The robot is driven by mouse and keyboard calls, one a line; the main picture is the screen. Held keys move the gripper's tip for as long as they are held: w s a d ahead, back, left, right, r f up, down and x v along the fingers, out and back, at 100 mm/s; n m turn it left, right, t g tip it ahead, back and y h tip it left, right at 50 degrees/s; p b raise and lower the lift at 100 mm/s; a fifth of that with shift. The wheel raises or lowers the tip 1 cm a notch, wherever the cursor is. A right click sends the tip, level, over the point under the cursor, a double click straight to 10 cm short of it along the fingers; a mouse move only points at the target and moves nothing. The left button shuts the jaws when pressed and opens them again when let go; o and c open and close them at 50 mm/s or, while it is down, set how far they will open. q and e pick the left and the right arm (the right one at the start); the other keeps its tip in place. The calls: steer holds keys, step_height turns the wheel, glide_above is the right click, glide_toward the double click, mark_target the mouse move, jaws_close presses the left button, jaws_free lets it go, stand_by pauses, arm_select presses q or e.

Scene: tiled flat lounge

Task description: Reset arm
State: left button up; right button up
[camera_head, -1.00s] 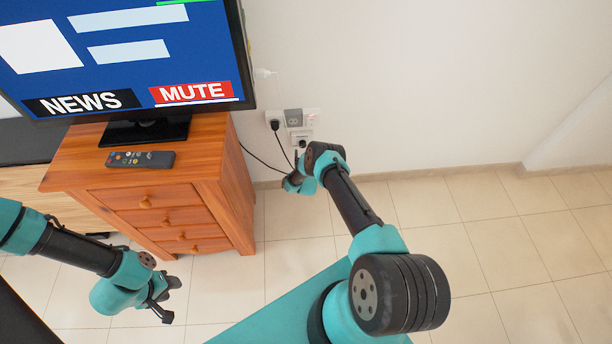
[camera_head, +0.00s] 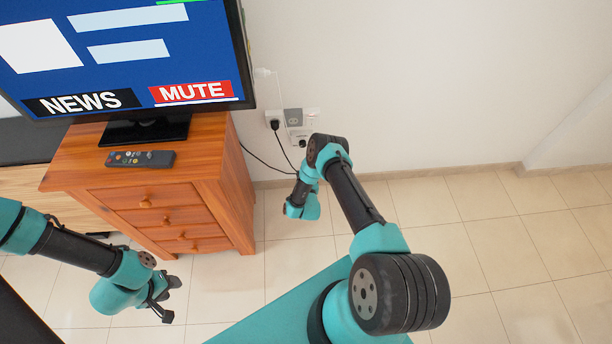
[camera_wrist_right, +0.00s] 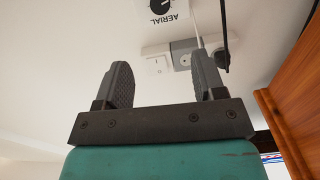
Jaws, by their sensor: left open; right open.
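My left gripper (camera_head: 164,298) is at the lower left in the head view, in front of the wooden drawer unit. It is open and empty. My right arm (camera_head: 350,195) reaches from the lower right toward the wall sockets. Its wrist is bent down, and its fingers are hidden in the head view. In the right wrist view the right gripper (camera_wrist_right: 164,88) shows two dark fingers, wide apart with nothing between them. Beyond them are the wall and a socket strip.
A television (camera_head: 120,50) and a remote control (camera_head: 140,159) are on the wooden drawer unit (camera_head: 215,165). Wall sockets (camera_head: 292,118) with plugs and cables are on the wall behind my right arm. The tiled floor at right is clear.

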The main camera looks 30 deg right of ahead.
stand_by(0.4)
steer(key=s+a+r+n+g+y, duration=0.2)
steer(key=s+a+r+g+y, duration=0.3)
steer(key=a+r+g+y, duration=0.35)
steer(key=s+a+r+n+g+y, duration=0.1)
steer(key=s+a+r+g, duration=0.2)
steer(key=s+r, duration=0.4)
steer(key=s+a+r+n+g+y, duration=0.1)
steer(key=s+a+r+g, duration=0.3)
steer(key=s, duration=0.9)
step_height(320, 180, up, 3)
steer(key=shift+s+a+r+y, duration=0.15)
steer(key=shift+s+a+y, duration=0.1)
steer(key=shift+a+y, duration=0.4)
